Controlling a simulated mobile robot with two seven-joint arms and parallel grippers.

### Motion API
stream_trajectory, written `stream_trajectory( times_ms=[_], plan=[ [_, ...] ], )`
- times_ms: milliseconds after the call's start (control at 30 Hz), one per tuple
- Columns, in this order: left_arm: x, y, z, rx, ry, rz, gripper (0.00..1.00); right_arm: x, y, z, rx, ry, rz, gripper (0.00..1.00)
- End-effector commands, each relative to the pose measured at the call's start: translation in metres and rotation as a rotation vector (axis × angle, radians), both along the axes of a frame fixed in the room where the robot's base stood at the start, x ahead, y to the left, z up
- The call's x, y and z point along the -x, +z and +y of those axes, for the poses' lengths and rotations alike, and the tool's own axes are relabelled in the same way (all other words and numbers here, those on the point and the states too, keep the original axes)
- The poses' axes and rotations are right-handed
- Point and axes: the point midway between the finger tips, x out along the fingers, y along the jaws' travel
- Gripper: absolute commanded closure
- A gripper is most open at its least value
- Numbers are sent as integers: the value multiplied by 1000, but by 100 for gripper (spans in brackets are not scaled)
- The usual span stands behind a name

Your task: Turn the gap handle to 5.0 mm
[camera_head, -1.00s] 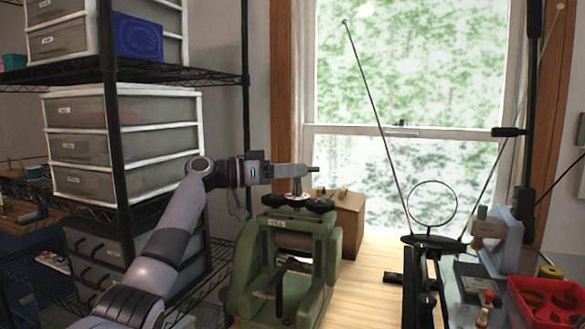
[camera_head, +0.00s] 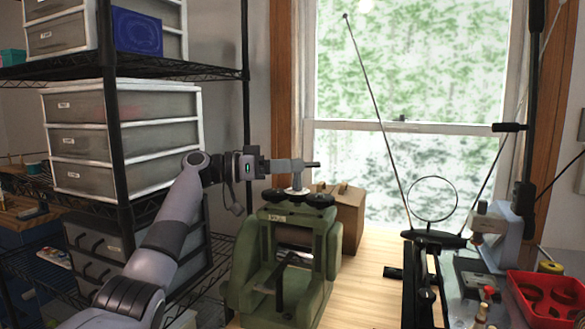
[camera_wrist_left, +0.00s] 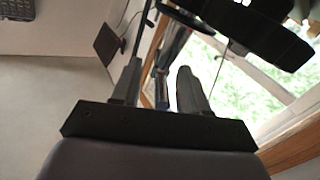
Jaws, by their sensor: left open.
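The gap handle (camera_head: 273,195) is the black knobbed piece with a pale centre post on top of the green rolling mill (camera_head: 252,262). My left gripper (camera_head: 306,164) is at the top of the post, just above the knobs, pointing right. In the left wrist view its two dark fingers (camera_wrist_left: 157,88) stand apart with a blue-grey shaft seen between them. Contact with the handle cannot be told. A black rounded shape at the upper right of that view is probably part of the handle. No readable gap value shows. My right gripper is not in view.
A cardboard box (camera_head: 350,208) stands behind the mill. A shelf with drawers (camera_head: 125,138) is close on the left. A black stand with a ring (camera_head: 433,198) and a red tray (camera_head: 548,298) are to the right. Bare wooden bench (camera_head: 372,280) lies between.

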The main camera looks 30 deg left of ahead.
Motion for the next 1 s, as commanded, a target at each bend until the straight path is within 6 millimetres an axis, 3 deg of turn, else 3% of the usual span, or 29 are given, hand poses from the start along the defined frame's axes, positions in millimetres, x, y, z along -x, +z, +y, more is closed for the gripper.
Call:
stream_trajectory(
  times_ms=[400, 1000],
  plan=[
    [42, -2, 41, -1, 1, 2, 56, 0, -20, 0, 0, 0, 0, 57],
    [45, -1, 43, -1, -1, 2, 56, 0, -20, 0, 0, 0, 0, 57]
  ],
)
